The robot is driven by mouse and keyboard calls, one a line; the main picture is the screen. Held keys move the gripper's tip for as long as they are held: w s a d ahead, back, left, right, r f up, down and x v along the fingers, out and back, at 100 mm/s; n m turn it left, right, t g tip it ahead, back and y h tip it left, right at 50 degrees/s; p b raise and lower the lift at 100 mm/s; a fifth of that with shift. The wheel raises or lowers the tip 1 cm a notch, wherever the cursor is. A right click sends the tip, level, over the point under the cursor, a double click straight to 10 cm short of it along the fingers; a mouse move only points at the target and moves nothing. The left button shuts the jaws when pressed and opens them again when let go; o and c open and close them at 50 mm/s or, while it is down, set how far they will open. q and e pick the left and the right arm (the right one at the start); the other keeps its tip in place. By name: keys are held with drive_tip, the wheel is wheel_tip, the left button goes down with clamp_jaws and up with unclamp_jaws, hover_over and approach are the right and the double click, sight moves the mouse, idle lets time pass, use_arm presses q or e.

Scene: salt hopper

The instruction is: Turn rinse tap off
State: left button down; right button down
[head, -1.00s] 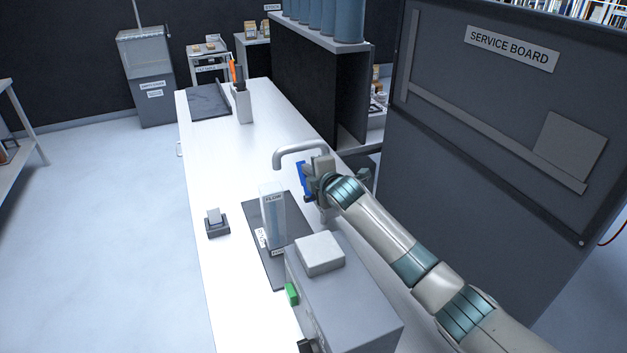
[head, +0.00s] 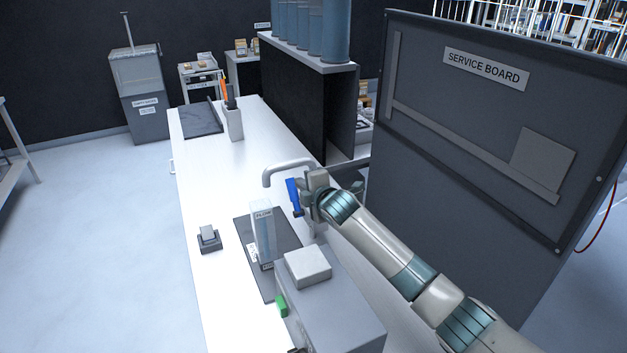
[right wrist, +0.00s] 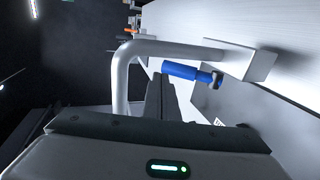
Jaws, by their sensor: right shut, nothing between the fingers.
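The rinse tap has a grey bent spout (head: 284,167) over the right side of the white counter, and it crosses the right wrist view (right wrist: 150,48) as a thick tube. Its blue lever (head: 294,197) hangs beside my right gripper (head: 303,197). In the right wrist view the lever (right wrist: 188,72) lies nearly level below the spout, its rounded end close to my dark fingertips (right wrist: 160,80). The fingers are shut and hold nothing. I cannot tell whether they touch the lever. My left gripper is not in view.
A clear column labelled FLOW (head: 263,232) stands on a dark mat (head: 250,277) near the tap. A grey box (head: 335,310) with a green button is in front. A small dark holder (head: 209,239) sits left. The service board (head: 480,130) rises to the right. The counter's middle (head: 220,185) is clear.

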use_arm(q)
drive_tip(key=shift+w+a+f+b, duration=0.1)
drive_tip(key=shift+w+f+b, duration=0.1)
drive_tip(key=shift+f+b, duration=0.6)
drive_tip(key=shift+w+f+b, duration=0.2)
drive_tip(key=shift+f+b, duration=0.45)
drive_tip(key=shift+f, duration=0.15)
use_arm(e)
drive_tip(key=s+d+r, duration=0.2)
drive_tip(key=s+r, duration=0.3)
drive_tip(key=s, duration=0.1)
drive_tip(key=shift+d+r, duration=0.2)
drive_tip(key=shift+d, duration=0.1)
drive_tip(key=shift+s+f, duration=0.1)
